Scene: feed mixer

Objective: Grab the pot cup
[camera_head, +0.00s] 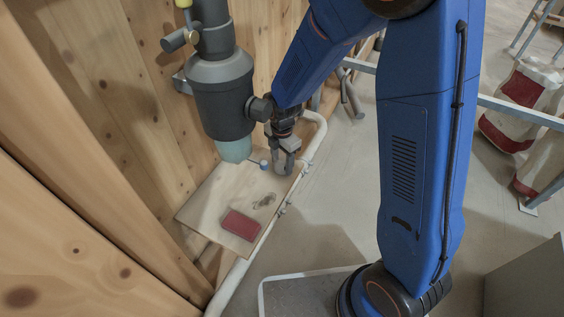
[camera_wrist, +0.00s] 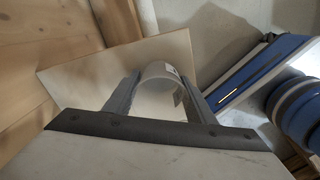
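A teal cup-shaped part (camera_head: 234,149) sits under the dark grey mixer body (camera_head: 222,95) in the head view, above the wooden board. I cannot tell whether it is the pot cup. My gripper (camera_head: 284,164) points down over the board's far right edge, to the right of the teal part and apart from it. In the wrist view my gripper (camera_wrist: 160,80) has its two fingers spread. A pale curved object (camera_wrist: 158,72) shows between them, partly hidden by the fingers. I cannot tell what it is or whether the fingers touch it.
The wooden board (camera_head: 205,208) carries a red block (camera_head: 241,225), a small blue object (camera_head: 264,165) and a dark smudge. A white pipe (camera_head: 232,285) runs along the board's right side. Wooden walls (camera_head: 110,100) close off the left. A red and white sack (camera_head: 521,95) stands at right.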

